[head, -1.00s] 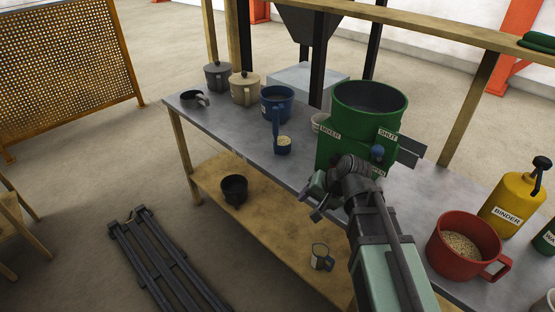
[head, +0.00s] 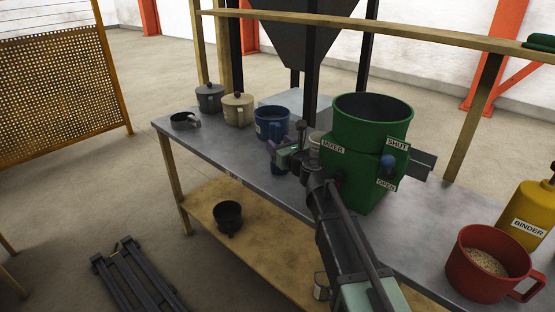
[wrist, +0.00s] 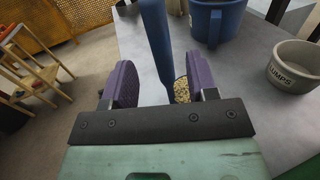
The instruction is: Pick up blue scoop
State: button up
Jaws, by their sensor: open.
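The blue scoop stands on the grey bench with its handle up. In the wrist view its handle (wrist: 157,42) runs down between my gripper's two purple fingers, nearer the right one. Its cup of pale grain (wrist: 182,91) shows beside the right finger and is partly hidden by it. In the head view only a bit of the scoop's blue cup (head: 278,169) shows below my gripper (head: 277,150). My gripper (wrist: 161,83) is open and holds nothing. I cannot tell whether a finger touches the handle.
A blue mug (head: 271,123) stands just behind the scoop. A grey LUMPS bowl (wrist: 294,66) stands to the right, near the green mixer (head: 365,150). A red mug of grain (head: 487,262) and yellow BINDER bottle (head: 527,215) stand farther right.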

aim_at(274, 140)
jog(key=x, duration=0.5)
jog(key=shift+w+f, duration=0.15)
jog(key=shift+c, duration=0.3)
grip_shut()
